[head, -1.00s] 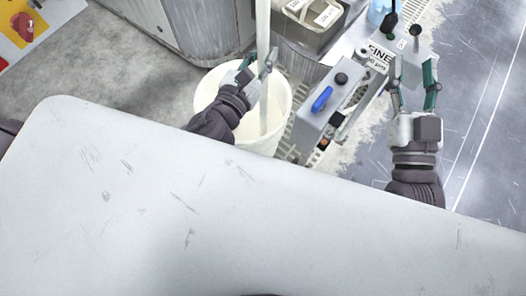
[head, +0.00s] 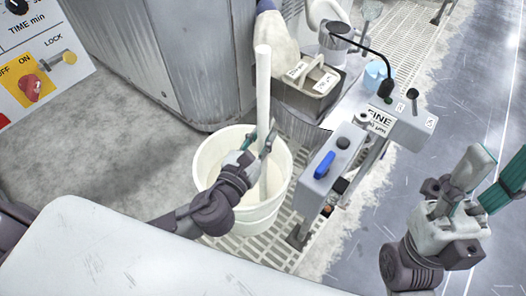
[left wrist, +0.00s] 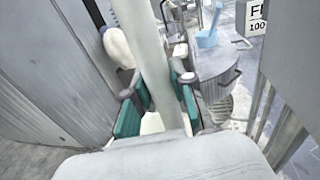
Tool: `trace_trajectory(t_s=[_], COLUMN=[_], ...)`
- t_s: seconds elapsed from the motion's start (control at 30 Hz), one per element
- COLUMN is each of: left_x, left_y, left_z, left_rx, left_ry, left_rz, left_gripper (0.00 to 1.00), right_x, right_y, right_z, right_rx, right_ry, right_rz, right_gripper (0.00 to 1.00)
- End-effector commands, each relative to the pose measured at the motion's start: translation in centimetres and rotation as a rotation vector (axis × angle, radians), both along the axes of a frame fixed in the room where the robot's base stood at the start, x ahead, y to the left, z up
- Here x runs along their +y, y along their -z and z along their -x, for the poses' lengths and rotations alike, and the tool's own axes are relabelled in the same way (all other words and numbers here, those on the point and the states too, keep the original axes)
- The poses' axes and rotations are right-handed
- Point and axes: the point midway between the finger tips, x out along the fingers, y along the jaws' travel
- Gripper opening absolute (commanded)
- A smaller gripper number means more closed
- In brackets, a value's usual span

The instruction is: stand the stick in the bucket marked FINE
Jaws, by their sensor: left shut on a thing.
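The stick (head: 263,90) is a long pale rod, standing nearly upright. My left gripper (head: 262,143) is shut on it, with fingers on both sides. In the left wrist view the stick (left wrist: 145,45) runs between the green finger pads. Its lower part is inside the mouth of a white bucket (head: 268,218); I cannot tell whether its end touches the bottom. A FINE sign (head: 379,120) is on a grey unit to the right of the bucket. I see no mark on the bucket itself. My right gripper (head: 490,175) is open and empty at the right.
A grey box with a blue lever (head: 324,165) stands close to the bucket's right. Behind are a grey tray with labelled handles (head: 310,85) and a light-blue cup (head: 376,75). A metal cabinet (head: 160,55) is behind left. A pale worktop (head: 120,255) lies in front.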

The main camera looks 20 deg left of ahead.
Motion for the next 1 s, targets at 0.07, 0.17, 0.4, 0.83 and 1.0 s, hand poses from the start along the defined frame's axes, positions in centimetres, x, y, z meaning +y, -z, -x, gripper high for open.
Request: trace_trajectory(t_s=[0.07,0.17,0.4,0.83,1.0], left_x=[0.0,0.0,0.0,0.0,0.0], left_y=[1.1,1.5,4.9,5.2,5.2], left_z=[0.0,0.0,0.0,0.0,0.0], left_rx=[0.0,0.0,0.0,0.001,0.001], left_ry=[0.0,0.0,0.001,0.0,0.0], left_rz=[0.0,0.001,0.0,-0.001,-0.001], left_gripper=[0.0,0.0,0.0,0.27,0.49], right_x=[0.0,0.0,0.0,0.0,0.0], right_y=[0.8,1.1,3.1,2.9,2.9], right_z=[0.0,0.1,0.1,0.0,0.0], right_rx=[-0.002,-0.004,-0.018,-0.019,-0.019], right_ry=[0.0,0.0,0.0,-0.001,-0.001], right_rz=[-0.001,-0.001,-0.003,-0.001,-0.001], right_gripper=[0.48,0.48,0.48,0.48,0.48])
